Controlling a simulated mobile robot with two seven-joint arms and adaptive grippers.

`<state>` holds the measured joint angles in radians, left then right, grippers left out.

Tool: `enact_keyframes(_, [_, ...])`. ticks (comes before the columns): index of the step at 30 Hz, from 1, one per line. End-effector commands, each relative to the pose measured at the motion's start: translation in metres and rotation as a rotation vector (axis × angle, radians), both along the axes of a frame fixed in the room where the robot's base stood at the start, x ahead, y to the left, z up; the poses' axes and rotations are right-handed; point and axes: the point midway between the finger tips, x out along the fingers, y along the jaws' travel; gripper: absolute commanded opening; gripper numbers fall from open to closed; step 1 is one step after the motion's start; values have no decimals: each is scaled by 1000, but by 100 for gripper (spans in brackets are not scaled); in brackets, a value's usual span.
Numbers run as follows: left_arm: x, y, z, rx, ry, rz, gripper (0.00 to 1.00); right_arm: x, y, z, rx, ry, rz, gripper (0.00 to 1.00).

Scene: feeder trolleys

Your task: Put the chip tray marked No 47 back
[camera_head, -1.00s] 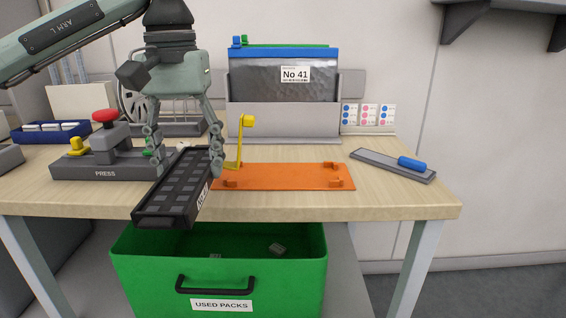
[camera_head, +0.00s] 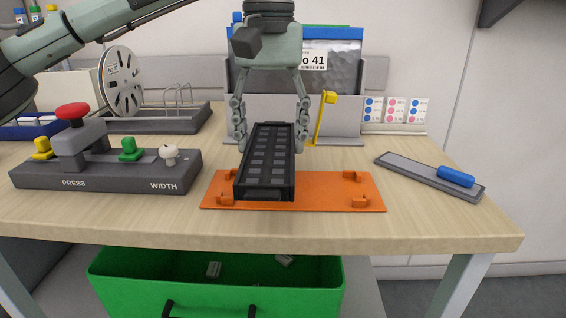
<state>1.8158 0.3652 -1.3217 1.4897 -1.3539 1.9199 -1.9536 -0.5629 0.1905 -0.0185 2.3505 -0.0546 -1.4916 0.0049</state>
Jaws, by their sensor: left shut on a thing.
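A black chip tray (camera_head: 266,165) with rows of grey pockets is in the middle of the view, its near end over the orange plate (camera_head: 330,188). I cannot read a number on it from here. My left gripper (camera_head: 270,143) has its fingers on both long sides of the tray and is shut on it. Whether the tray touches the plate or hangs just above it, I cannot tell. The orange plate has small raised clips near its corners. My right gripper is not in view.
A press unit (camera_head: 105,168) with a red knob stands on the left. Behind are a reel (camera_head: 121,80), a wire rack (camera_head: 165,118) and a holder with a bag labelled 41 (camera_head: 335,75). A grey strip with a blue handle (camera_head: 430,175) lies right. A green bin (camera_head: 215,285) is below.

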Motion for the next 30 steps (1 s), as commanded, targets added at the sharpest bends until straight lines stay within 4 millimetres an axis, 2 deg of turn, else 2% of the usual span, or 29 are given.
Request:
enact_keyframes(1, [2,-8,-4,-1,1,0,26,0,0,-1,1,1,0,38])
enact_keyframes(5, [4,-16,-10,0,0,1,26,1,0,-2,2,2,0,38])
enact_keyframes(8, [5,-17,-16,-1,-1,2,26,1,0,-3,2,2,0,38])
enact_keyframes(15, [4,-16,-48,-1,0,2,26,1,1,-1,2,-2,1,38])
enact_keyframes(27, [5,-17,-54,-1,-1,1,26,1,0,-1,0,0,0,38])
enact_keyframes(28, [5,-17,-54,-1,-1,1,62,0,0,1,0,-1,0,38])
enact_keyframes(30, [5,-17,-54,-1,-1,1,71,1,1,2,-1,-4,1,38])
